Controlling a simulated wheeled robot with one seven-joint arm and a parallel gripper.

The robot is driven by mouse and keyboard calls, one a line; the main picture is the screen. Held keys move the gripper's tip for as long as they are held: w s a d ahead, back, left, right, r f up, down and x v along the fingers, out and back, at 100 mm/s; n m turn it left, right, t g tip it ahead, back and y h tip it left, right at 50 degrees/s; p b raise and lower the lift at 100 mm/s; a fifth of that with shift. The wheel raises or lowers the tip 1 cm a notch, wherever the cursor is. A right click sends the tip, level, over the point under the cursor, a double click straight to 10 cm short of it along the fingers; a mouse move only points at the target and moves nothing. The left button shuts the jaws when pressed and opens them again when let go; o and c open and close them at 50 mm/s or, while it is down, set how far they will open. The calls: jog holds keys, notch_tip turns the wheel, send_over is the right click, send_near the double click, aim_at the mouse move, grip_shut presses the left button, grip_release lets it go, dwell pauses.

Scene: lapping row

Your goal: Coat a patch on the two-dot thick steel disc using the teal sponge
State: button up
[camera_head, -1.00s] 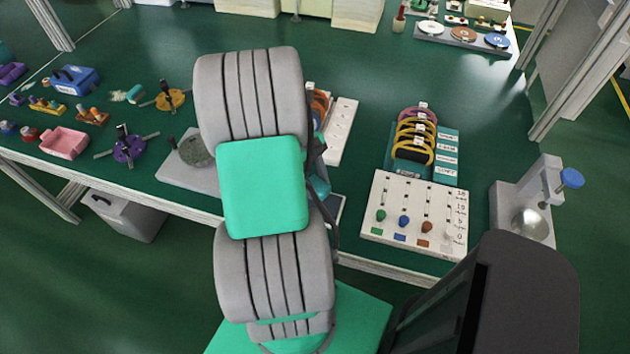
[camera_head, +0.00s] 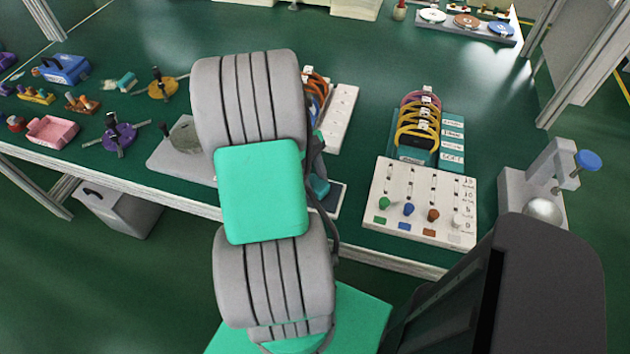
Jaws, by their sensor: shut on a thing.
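My arm fills the middle of the head view and hides my gripper, so neither its fingers nor anything in them shows. A grey round disc (camera_head: 186,136) lies on a light grey plate (camera_head: 165,158) just left of my arm, partly covered by it. Its dots cannot be made out. A small teal block (camera_head: 126,82) lies on the far left of the bench; I cannot tell whether it is a sponge. A darker teal piece (camera_head: 320,187) shows at my arm's right edge, mostly hidden and not clearly identifiable.
A white slider panel (camera_head: 420,190) and a rack of coloured rings (camera_head: 430,120) stand right of my arm. A grey stand with a blue knob (camera_head: 587,160) is at the far right. A purple clamp-like piece (camera_head: 119,135) and pink tray (camera_head: 52,132) are left. The rear bench is mostly clear.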

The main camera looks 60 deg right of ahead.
aim_at(315, 182)
jog(key=shift+f, duration=0.5)
dwell(0.6)
jog(key=shift+f, duration=0.1)
dwell(1.4)
notch_tip(315, 182, up, 7)
jog(key=p, duration=0.7)
jog(key=shift+p, duration=0.4)
